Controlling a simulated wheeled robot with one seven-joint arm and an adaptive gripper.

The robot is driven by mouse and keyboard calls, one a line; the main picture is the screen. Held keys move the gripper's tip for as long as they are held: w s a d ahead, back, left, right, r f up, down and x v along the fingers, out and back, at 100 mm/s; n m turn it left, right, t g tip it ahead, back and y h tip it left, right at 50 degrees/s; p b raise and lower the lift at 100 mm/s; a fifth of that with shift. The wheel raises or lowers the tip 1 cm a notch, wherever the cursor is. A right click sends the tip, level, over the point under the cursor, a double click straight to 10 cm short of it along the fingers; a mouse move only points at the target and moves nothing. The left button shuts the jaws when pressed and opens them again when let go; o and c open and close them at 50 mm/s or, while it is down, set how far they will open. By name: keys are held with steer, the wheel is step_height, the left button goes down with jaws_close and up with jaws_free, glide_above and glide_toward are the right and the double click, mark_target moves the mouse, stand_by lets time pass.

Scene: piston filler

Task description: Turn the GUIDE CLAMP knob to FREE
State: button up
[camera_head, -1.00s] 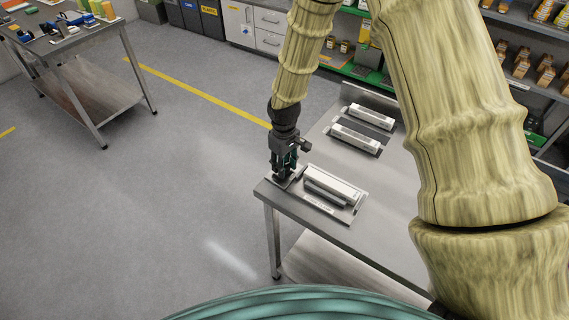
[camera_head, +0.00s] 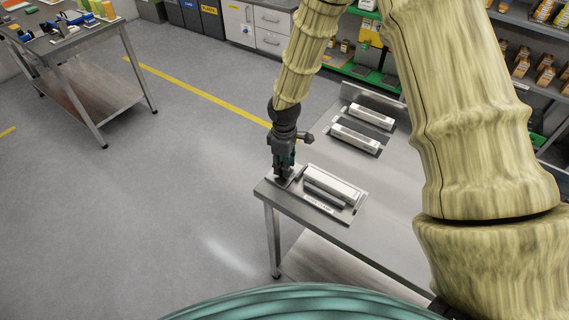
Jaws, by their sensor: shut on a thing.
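My gripper (camera_head: 283,177) points down at the near left corner of the metal table. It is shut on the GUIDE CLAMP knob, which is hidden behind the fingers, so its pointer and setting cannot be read. Beside it to the right is a grey plate (camera_head: 352,212) with a white guide rail (camera_head: 334,184), a dark bar and a small label strip (camera_head: 319,203) too small to read surely.
A second pair of white rails (camera_head: 355,138) with a dark strip between them lies farther back on the table (camera_head: 390,225). A cart with tools (camera_head: 75,45) stands far left. Shelves with boxes (camera_head: 535,70) are at right. The floor at left is clear.

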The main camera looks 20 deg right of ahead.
steer(key=o, duration=0.7)
step_height(320, 180, up, 12)
steer(key=shift+f, duration=0.1)
stand_by(0.5)
stand_by(0.3)
